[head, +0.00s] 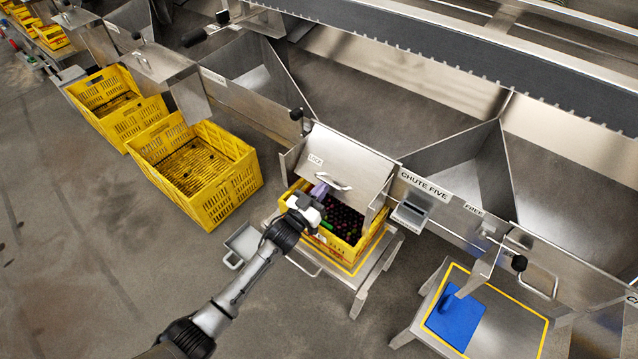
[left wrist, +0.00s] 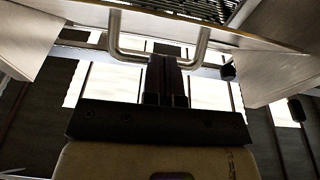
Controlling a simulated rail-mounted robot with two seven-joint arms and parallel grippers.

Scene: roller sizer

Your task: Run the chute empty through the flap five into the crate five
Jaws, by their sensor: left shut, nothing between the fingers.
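Crate five (head: 322,246) is yellow, stands under the flap and holds many dark round fruits with a few green ones. The visible part of chute five (head: 395,110) shows bare metal; its bottom is hidden by the flap. My right gripper is out of view.
Crate five stands on a metal stand (head: 375,262). Yellow crates (head: 222,205) without visible fruit stand to the left. A stand (head: 505,318) with a blue item (head: 455,318) is at the right. A grey scoop-like tray (head: 243,243) is beside my left arm. Floor at front left is clear.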

